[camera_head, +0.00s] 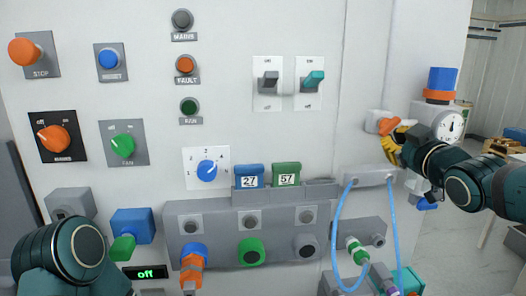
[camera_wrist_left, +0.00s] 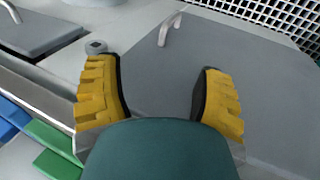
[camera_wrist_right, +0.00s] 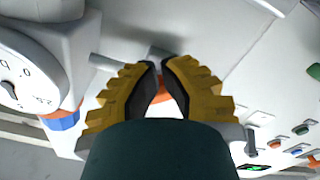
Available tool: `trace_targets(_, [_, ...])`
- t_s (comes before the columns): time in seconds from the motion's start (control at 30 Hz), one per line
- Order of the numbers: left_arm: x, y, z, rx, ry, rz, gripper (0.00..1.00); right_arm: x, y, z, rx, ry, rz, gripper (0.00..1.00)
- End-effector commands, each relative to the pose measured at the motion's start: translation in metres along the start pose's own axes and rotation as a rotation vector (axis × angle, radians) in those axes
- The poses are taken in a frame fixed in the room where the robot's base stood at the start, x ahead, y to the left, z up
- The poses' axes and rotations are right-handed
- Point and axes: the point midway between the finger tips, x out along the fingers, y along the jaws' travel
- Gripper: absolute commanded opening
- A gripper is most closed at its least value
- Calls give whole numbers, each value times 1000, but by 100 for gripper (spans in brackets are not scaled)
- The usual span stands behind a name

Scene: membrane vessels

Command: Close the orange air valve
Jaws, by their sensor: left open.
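The orange air valve (camera_head: 387,125) is an orange handle on a pale block on the right part of the panel. My right gripper (camera_head: 396,140) is at this handle, its yellow fingers brought close together. In the right wrist view, orange shows between the fingers of the right gripper (camera_wrist_right: 160,66), and they look shut on the handle; the fingers hide much of it. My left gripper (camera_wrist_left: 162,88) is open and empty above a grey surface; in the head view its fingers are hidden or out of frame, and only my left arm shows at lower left.
A round gauge (camera_head: 451,125) with a blue and orange cap (camera_head: 441,84) stands just right of the valve. Light blue hoses (camera_head: 338,230) hang below it. The panel carries an orange stop button (camera_head: 25,51), several knobs, and two toggle switches (camera_head: 311,82).

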Motion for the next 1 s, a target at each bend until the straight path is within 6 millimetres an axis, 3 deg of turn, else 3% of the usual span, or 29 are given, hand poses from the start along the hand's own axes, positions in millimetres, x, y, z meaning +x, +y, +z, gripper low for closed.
trace_targets(1.0, [21,-8,-3,1,11,-1,68,0,-9,-2,0,0,0,0])
